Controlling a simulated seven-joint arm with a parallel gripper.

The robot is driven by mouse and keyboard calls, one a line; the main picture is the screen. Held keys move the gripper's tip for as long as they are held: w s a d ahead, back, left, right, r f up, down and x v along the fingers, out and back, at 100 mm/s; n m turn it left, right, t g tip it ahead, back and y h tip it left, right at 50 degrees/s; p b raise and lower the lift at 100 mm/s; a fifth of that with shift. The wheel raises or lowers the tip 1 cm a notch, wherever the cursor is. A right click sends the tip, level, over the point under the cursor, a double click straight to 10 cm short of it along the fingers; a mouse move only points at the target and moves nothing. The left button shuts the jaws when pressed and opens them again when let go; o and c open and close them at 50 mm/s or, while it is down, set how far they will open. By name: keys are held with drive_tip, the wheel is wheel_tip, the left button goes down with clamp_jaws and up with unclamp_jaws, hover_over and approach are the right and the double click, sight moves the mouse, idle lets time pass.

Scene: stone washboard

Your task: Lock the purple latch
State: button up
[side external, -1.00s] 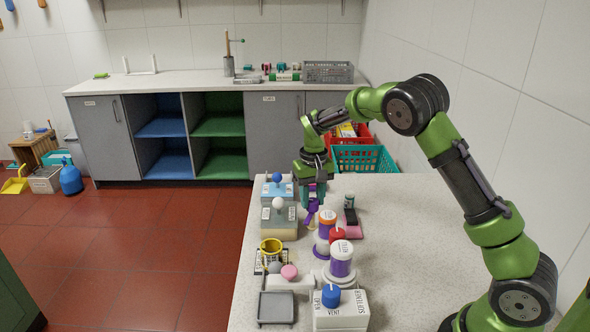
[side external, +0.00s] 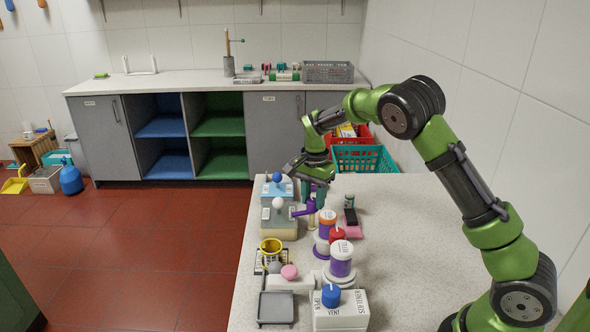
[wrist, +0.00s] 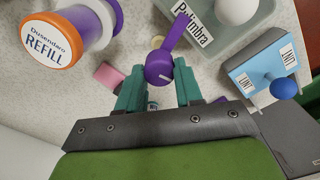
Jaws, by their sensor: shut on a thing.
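The purple latch (wrist: 162,62) shows in the wrist view as a round knob with a white line and a long handle pointing up and slightly right. Its knob is between the teal fingers of my gripper (wrist: 160,76), which is shut on it. In the side view the purple latch (side external: 309,207) is beside the grey-and-beige box, its handle pointing left toward that box. The latch's mount is hidden.
The grey-and-beige box with a white ball (side external: 279,222) and a blue box with a blue ball (side external: 275,190) stand to the left. The right of the counter is clear.

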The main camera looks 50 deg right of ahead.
sight(314, 200)
drive_tip(key=shift+m, duration=1.6)
drive_tip(key=o, duration=1)
drive_tip(key=shift+o, duration=0.2)
wheel_tip(314, 200, up, 17)
